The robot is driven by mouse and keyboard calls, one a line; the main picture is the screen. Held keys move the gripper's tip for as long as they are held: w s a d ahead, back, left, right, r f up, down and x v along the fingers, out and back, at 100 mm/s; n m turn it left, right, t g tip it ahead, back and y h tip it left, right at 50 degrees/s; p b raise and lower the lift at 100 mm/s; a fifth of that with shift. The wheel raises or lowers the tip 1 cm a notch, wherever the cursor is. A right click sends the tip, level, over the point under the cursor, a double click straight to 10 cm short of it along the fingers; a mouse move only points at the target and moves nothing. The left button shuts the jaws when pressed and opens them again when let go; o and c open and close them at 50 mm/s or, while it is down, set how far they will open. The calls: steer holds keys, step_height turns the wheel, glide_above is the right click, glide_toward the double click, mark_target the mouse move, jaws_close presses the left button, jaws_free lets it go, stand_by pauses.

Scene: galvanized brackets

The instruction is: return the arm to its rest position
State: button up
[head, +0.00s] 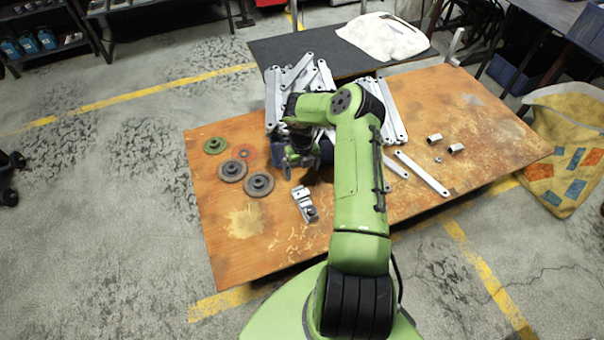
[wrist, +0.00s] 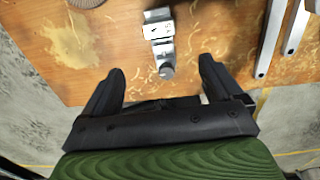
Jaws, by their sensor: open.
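My green arm reaches from my base over the wooden table (head: 240,240). My gripper (wrist: 160,80) is open in the wrist view, with two dark fingers spread apart and nothing between them. In the head view the gripper is mostly hidden behind my arm. A silver metal clamp-like part (head: 305,204) lies on the table to the left of my arm. In the wrist view this part (wrist: 159,38) lies beyond the fingertips, apart from them.
Galvanized bars (head: 393,115) are piled at the table's back, and a long bar (head: 422,173) lies to the right. Grey flanged discs (head: 259,184) and a green disc (head: 215,145) lie left. Small metal nuts (head: 434,138) lie right. A dark table (head: 270,50) stands behind.

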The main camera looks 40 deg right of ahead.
stand_by(0.6)
steer(key=s+a+r+n+t+h+p, duration=0.1)
steer(key=a+r+n+p, duration=0.15)
steer(key=r+n, duration=0.55)
steer(key=a+r+n+h+p, duration=0.1)
steer(key=a+r+n, duration=0.3)
steer(key=r, duration=0.9)
steer(key=s+a+r+n+t+h+p, duration=0.1)
steer(key=a+r+n+p, duration=0.15)
steer(key=r+n, duration=0.55)
steer(key=s+a+r+n+t+p, duration=0.1)
steer(key=s+a+r+n, duration=0.25)
steer(key=r, duration=0.35)
steer(key=s+a+r+n+t+p, duration=0.1)
steer(key=s+a+r+n, duration=0.2)
steer(key=s+r, duration=0.3)
steer(key=s+a+r+n+y+p, duration=0.1)
steer(key=s+a+r+n, duration=0.1)
steer(key=s+n, duration=0.4)
steer(key=s+a+r+n+t+y+p, duration=0.1)
steer(key=s+a+r+n+y, duration=0.1)
steer(key=s+n, duration=0.4)
steer(key=shift+s+a+r+t, duration=0.3)
steer(key=shift+s+a+r, duration=0.2)
steer(key=shift+s+a, duration=0.35)
